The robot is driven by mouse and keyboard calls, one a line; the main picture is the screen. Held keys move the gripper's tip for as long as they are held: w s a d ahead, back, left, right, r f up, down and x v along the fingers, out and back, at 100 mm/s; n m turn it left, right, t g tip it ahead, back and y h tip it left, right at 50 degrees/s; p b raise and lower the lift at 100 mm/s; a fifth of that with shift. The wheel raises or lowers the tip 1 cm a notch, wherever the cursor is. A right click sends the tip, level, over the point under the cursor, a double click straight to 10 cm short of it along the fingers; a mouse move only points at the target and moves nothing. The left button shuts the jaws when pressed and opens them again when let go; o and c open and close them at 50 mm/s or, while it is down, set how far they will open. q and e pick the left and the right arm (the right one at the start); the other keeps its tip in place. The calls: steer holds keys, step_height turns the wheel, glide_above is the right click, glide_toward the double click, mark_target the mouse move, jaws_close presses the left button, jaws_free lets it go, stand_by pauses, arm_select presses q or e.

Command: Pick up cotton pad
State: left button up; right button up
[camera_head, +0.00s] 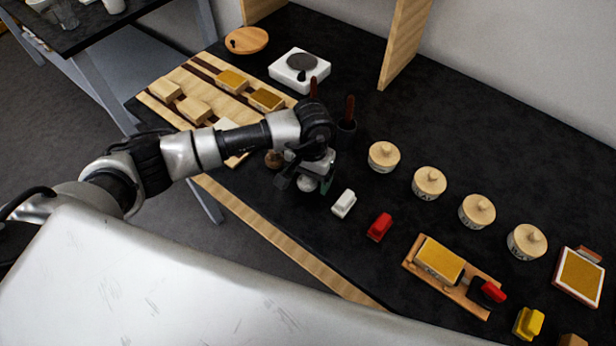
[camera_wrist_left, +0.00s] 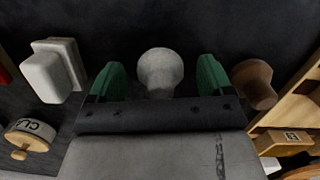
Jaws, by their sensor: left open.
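A pale, rounded piece with a narrower lower part, which looks like the cotton pad (camera_wrist_left: 160,70), sits between the two green fingers of my left gripper (camera_wrist_left: 160,80) in the left wrist view. There is a gap on each side, so the fingers are apart from it. In the head view the pad (camera_head: 307,184) shows small under my left gripper (camera_head: 305,178), low over the black table, partly covered by it. My left gripper is open. My right gripper is not in view.
A brown knob-like piece (camera_wrist_left: 255,84) stands close beside one finger; a white block (camera_wrist_left: 52,70) stands on the other side. A red block (camera_head: 380,227), several lidded jars (camera_head: 384,157) and a wooden board (camera_head: 160,110) share the black table (camera_head: 330,240).

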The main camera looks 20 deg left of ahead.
arm_select(q)
steer(key=c, duration=1)
steer(key=shift+r, duration=0.15)
steer(key=shift+r, duration=0.2)
steer(key=r, duration=0.1)
steer(key=r+b, duration=0.2)
steer(key=shift+s+d+r, duration=0.1)
steer(key=shift+d+r, duration=0.2)
steer(key=s+d+r+b, duration=0.1)
steer(key=d+r, duration=0.1)
steer(key=d, duration=0.1)
steer(key=s+d+r+b, duration=0.1)
steer(key=s+d+r, duration=0.2)
steer(key=d, duration=0.2)
steer(key=shift+s+d+r+b, duration=0.3)
steer(key=shift+s+r+b, duration=0.1)
steer(key=shift+s+d+r, duration=0.35)
steer(key=shift+d+r, duration=0.1)
steer(key=shift+d, duration=0.05)
